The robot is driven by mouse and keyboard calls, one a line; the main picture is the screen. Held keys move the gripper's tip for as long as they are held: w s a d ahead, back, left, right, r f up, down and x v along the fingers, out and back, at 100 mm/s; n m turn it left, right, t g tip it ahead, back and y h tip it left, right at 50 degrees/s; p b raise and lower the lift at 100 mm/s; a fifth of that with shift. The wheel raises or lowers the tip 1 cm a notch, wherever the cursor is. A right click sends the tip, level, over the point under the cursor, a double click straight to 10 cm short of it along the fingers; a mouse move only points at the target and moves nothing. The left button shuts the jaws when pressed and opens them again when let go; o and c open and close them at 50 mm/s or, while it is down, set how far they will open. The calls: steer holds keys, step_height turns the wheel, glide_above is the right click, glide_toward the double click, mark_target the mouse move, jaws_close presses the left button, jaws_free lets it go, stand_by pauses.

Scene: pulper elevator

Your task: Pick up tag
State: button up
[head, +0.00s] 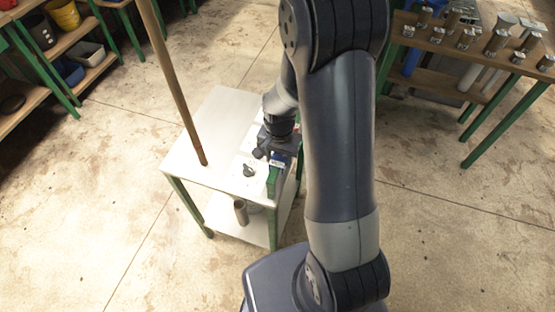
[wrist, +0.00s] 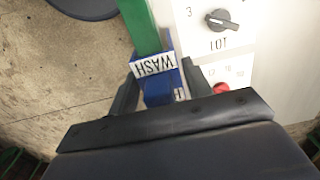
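A blue tag with a white label reading WASH (wrist: 155,66) shows upside down in the wrist view, at the end of a green bar (wrist: 140,25). A second white label, partly hidden, shows just behind it. My gripper (wrist: 160,80) is open, with one dark finger on each side of the blue tag; whether either finger touches it is unclear. In the head view, my gripper (head: 280,150) is over the right edge of a white cart (head: 215,125), beside the green bar (head: 273,180); the tag there is small and partly hidden.
A white panel on the cart has a black LOT dial (wrist: 221,20) and a red knob (wrist: 221,88). A wooden pole (head: 172,80) rises from the cart. A bench with metal cylinders (head: 465,40) stands right; shelves (head: 60,65) stand left. The floor between is clear.

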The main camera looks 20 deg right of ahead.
steer(key=c, duration=0.6)
steer(key=shift+r, duration=0.1)
